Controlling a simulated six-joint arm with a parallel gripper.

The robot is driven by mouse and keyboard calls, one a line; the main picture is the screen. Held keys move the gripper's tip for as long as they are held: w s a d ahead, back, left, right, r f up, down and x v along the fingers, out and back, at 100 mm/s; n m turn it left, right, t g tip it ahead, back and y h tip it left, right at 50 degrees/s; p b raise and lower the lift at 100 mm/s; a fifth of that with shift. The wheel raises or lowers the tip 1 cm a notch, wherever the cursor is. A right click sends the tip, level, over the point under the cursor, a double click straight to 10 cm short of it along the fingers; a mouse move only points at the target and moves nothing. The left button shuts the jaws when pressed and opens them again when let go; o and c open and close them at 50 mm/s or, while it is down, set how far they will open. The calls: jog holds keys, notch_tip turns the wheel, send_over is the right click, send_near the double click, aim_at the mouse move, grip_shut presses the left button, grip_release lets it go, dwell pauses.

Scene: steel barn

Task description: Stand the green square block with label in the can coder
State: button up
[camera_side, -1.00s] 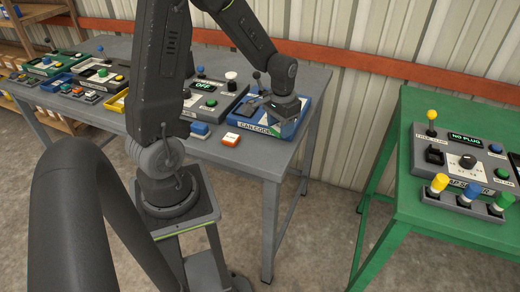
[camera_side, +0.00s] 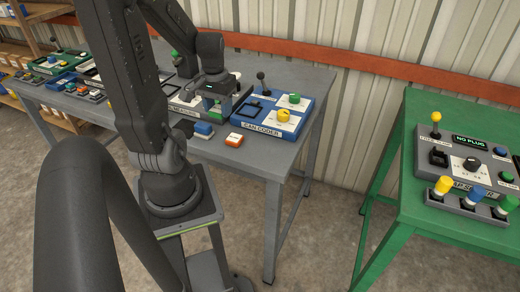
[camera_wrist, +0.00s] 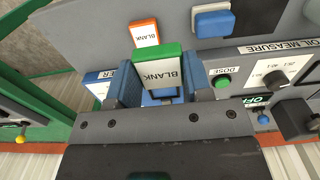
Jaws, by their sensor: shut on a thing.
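My gripper (camera_side: 213,100) is shut on the green square block. In the wrist view, the block (camera_wrist: 158,68) sits between the two blue-grey fingers of my gripper (camera_wrist: 160,88), its white label reading BLANK. In the side view only a small green part of it shows under the gripper. The can coder (camera_side: 290,133) is a blue box on the grey table, right of my gripper. It has a dark recess at its left, a black lever, a green knob and a yellow knob. In the wrist view, a blue corner of it (camera_wrist: 93,77) shows left of the fingers.
An orange block labelled BLANK (camera_side: 233,140) and a blue block (camera_side: 204,130) lie at the table's front edge. A measuring panel with a green button (camera_wrist: 222,82) is close beside my gripper. A green table (camera_side: 425,225) with a tester stands apart at right.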

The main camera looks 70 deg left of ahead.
send_over(260, 150)
notch_tip(260, 150, down, 7)
jog(key=shift+f, duration=1.8)
jog(key=shift+f, duration=0.2)
jog(key=o, duration=0.9)
